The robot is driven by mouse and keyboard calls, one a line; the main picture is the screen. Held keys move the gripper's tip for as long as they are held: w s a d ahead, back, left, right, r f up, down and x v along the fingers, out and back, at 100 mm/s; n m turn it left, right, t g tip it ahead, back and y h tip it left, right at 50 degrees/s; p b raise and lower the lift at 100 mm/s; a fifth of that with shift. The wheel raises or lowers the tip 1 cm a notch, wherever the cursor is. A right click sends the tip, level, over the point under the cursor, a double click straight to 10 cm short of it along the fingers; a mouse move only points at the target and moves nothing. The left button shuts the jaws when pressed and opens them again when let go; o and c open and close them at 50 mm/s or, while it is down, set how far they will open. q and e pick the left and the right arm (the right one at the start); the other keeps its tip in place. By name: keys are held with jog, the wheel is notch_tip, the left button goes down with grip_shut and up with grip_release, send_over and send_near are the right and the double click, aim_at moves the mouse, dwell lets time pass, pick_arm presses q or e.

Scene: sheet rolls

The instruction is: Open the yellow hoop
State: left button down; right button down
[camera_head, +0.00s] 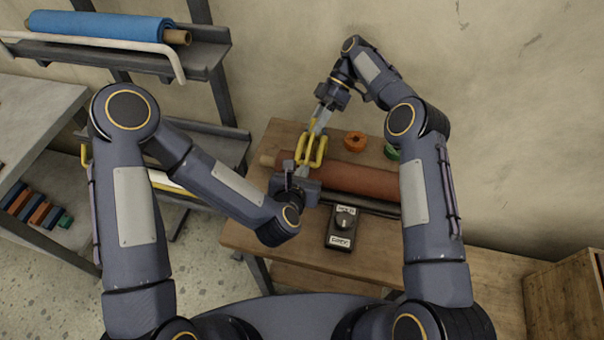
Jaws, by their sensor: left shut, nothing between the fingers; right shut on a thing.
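The yellow hoop (320,153) is over the left part of a red-brown sheet roll (352,180) on the wooden table. I cannot tell whether it is open or shut. My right gripper (317,129) reaches down from behind and is shut on the far part of the yellow hoop. My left gripper (302,169) is shut and empty at the near side of the hoop, in front of the roll. It hides part of the hoop and roll, and I cannot tell whether it touches them.
A black box with a knob (342,228) stands in front of the roll. Orange tape (355,141) and green tape (391,153) lie behind it. A shelf at left holds a blue roll (95,26) behind a white bar. A wooden crate (565,300) is at lower right.

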pick_arm(q)
jog(key=shift+w+d+r, duration=0.1)
jog(key=shift+w+r, duration=0.35)
jog(key=shift+r, duration=0.15)
pick_arm(e)
jog(key=shift+s+a, duration=0.1)
pick_arm(q)
jog(key=shift+d, duration=0.1)
pick_arm(e)
jog(key=c, duration=1.1)
grip_release()
jog(key=shift+o, duration=0.2)
jog(key=shift+s, duration=0.1)
jog(key=shift+f, duration=0.1)
